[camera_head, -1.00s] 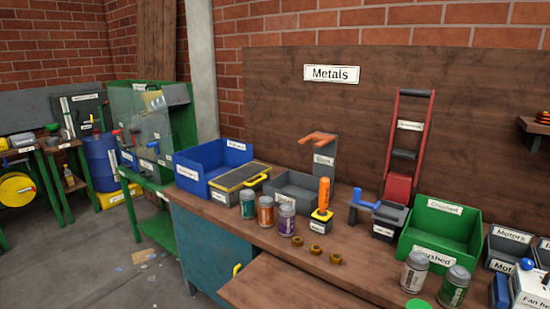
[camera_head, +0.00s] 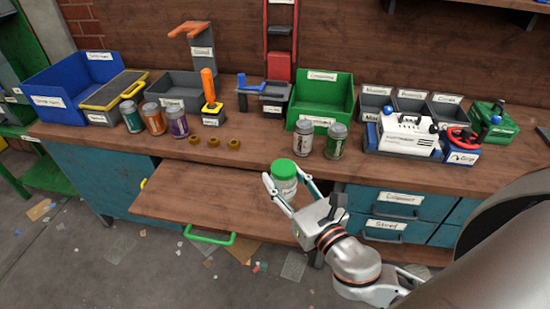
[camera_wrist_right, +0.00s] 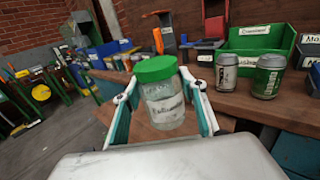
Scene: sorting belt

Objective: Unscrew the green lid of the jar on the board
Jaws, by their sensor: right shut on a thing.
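A clear jar (camera_head: 287,186) with a white label and a green lid (camera_head: 284,168) stands upright over the pulled-out wooden board (camera_head: 222,200). The lid sits on top of the jar. My right gripper (camera_head: 284,188) is shut on the jar, one finger on each side of its body below the lid. In the right wrist view the jar (camera_wrist_right: 168,105) is between the two fingers, and the green lid (camera_wrist_right: 155,69) is above them. I cannot tell whether the jar's base touches the board. My left gripper is not in view.
On the bench, two cans (camera_head: 335,141) stand behind the jar, by a green bin (camera_head: 330,98). Several brown rings (camera_head: 213,141) and more cans (camera_head: 154,118) are to the left. A white machine (camera_head: 405,138) is to the right. The board's left part is clear.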

